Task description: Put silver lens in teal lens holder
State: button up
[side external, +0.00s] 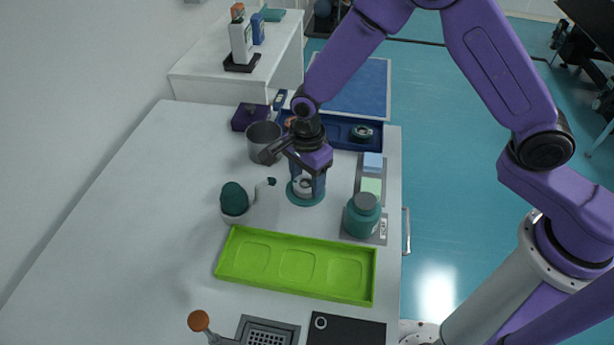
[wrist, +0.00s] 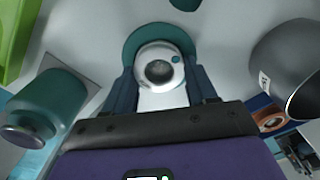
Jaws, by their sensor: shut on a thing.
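The silver lens (wrist: 160,70) is a pale ring with a dark glass centre. It sits between the two fingers of my gripper (wrist: 161,82), which is shut on it. In the side view the lens (side external: 303,187) is partly hidden by the fingers of my gripper (side external: 307,184). The teal lens holder (side external: 305,200) has a round base on the table, directly under my gripper. In the wrist view the teal holder (wrist: 136,38) shows as a disc behind the lens. Whether the lens touches the holder I cannot tell.
A grey mug (side external: 263,143) stands behind left, and a dark green ball-topped item (side external: 235,200) at left. A teal jar (side external: 362,217) stands at right. A green tray (side external: 296,263) lies in front. A blue tray (side external: 334,128) is behind. The table's left side is clear.

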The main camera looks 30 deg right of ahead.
aim_at(307, 182)
jog(key=shift+f, duration=0.15)
jog(key=o, duration=1.1)
jog(key=shift+c, duration=0.2)
notch_tip(307, 182, up, 12)
jog(key=shift+r, duration=0.2)
jog(key=shift+s, duration=0.1)
